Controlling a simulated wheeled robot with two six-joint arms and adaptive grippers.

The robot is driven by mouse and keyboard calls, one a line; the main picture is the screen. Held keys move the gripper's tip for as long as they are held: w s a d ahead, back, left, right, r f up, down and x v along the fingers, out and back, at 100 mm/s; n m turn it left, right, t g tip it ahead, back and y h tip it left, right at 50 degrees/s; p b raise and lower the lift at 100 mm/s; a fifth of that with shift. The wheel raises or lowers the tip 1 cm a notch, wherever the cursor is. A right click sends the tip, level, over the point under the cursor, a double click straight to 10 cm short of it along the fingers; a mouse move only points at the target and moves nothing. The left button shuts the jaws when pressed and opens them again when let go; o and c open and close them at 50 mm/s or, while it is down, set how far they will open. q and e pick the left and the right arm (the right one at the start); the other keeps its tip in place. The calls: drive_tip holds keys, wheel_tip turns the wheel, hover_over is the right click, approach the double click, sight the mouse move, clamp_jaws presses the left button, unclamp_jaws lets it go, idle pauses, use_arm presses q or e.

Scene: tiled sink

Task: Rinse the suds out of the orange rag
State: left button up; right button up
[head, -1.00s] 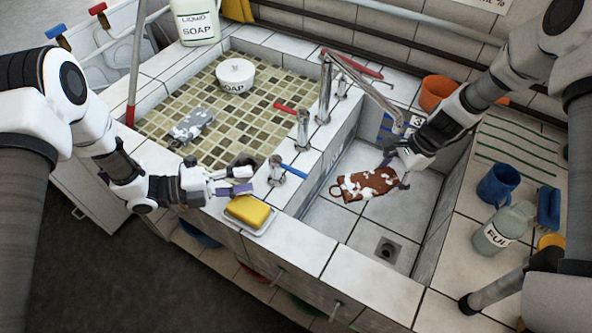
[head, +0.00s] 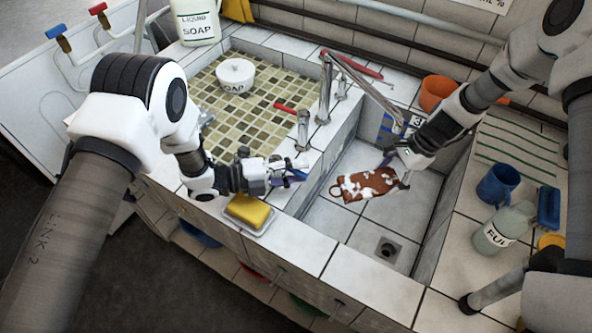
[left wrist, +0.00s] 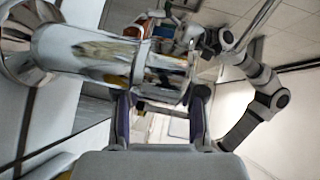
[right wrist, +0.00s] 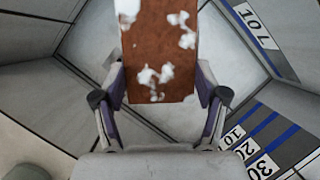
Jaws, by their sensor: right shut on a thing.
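The orange rag (head: 369,184), brown-orange with white suds patches, hangs in the right basin (head: 345,222). My right gripper (head: 398,163) is shut on its upper end; the rag also fills the top of the right wrist view (right wrist: 160,50). The spout (head: 375,90) reaches over the basin beside my right gripper; I see no water stream. My left gripper (head: 296,172) is at the blue-handled tap on the basin divider, largely hiding it in the head view. In the left wrist view its fingers (left wrist: 160,112) are apart, with a chrome tap body (left wrist: 115,55) just ahead.
A yellow sponge (head: 249,210) on a dish lies just below my left gripper. A red-handled tap (head: 302,128) stands behind it. A soap tub (head: 236,74) is in the left basin. A blue mug (head: 497,184) and bottle (head: 502,228) stand on the right counter.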

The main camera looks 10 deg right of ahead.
use_arm(q)
clamp_jaws()
drive_tip(key=shift+s+a+m+g, duration=0.2)
drive_tip(key=shift+m+g, duration=0.35)
drive_tip(key=shift+g, duration=0.25)
drive_tip(key=shift+s+a+m+g, duration=0.2)
drive_tip(key=shift+m+g, duration=0.4)
drive_tip(key=shift+g, duration=0.2)
drive_tip(key=shift+s+a+m+g, duration=0.2)
drive_tip(key=shift+m+g, duration=0.35)
drive_tip(key=shift+g, duration=0.25)
drive_tip(key=shift+o, duration=0.2)
unclamp_jaws()
drive_tip(key=v, duration=1.2)
